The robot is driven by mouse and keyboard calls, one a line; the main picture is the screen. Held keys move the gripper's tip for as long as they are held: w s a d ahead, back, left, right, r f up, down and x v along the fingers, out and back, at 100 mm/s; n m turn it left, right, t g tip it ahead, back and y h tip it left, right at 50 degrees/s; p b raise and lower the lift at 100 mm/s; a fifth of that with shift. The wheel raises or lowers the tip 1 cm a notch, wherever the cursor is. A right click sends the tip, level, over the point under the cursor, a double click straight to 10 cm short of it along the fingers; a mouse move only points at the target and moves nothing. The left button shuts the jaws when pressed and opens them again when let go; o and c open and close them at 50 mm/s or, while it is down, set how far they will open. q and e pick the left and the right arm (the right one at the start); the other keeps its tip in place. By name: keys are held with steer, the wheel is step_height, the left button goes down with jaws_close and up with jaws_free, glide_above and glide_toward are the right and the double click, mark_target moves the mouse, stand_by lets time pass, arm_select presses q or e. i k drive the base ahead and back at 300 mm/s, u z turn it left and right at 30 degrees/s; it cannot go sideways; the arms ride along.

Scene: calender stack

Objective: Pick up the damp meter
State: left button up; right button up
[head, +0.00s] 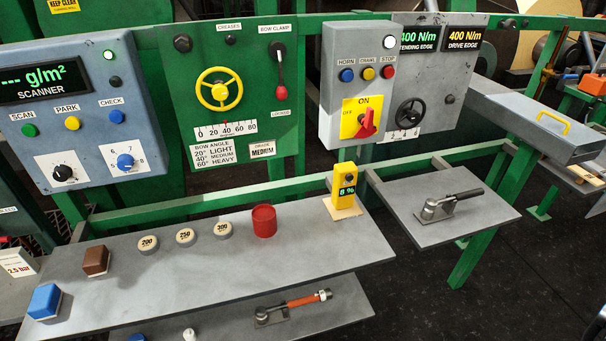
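The damp meter (346,182) is a yellow upright block with a small dark display showing green characters ending in a percent sign. It stands on a tan pad (342,208) near the back right of the long grey shelf. Its front is unobstructed and nothing holds it. Neither of my grippers can be made out in the head view. A small grey shape cut off at the bottom right corner is too partial to identify.
A red round container (264,221) stands left of the meter. Further left are several round weights (223,230), a brown block (96,261) and a blue block (44,301). Control panels (230,95) rise behind. A side shelf (440,205) holds a metal clamp (447,205).

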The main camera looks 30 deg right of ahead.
mark_target(343, 191)
steer(key=z, duration=0.3)
steer(key=i, duration=0.9)
steer(key=z, duration=0.7)
